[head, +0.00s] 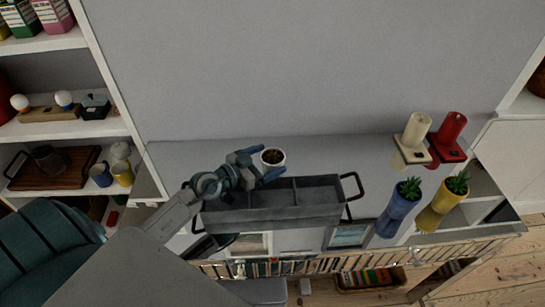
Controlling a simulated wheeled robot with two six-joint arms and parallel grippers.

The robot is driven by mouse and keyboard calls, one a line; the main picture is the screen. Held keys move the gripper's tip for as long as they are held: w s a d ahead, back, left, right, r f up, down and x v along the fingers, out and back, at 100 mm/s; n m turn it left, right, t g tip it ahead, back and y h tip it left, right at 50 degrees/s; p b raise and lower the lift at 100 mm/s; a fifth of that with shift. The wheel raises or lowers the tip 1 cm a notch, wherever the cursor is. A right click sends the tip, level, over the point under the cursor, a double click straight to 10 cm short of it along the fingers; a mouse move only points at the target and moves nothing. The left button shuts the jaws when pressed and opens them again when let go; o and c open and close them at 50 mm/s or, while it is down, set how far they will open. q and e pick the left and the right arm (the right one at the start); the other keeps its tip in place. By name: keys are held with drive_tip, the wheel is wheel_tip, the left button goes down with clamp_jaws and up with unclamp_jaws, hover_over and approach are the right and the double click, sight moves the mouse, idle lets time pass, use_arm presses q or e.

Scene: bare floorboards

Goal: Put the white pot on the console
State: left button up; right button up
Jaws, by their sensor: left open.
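The white pot (273,157), small and round with dark brown contents, stands upright on the pale top of the console (330,150), towards its back edge by the grey wall. My left gripper (262,164) reaches in from the left, over a grey divided box. Its fingers are open, with the tips close beside the pot; I cannot tell whether they touch it. My right gripper is not in view.
The grey compartment box (320,199) with dark handles lies just in front of the pot. A cream candle (417,128), a red candle (451,128), a blue planter (398,213) and a yellow planter (443,207) stand to the right. Shelves (60,130) fill the left side.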

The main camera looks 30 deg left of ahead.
use_arm(q)
drive_tip(key=shift+v, duration=2.55)
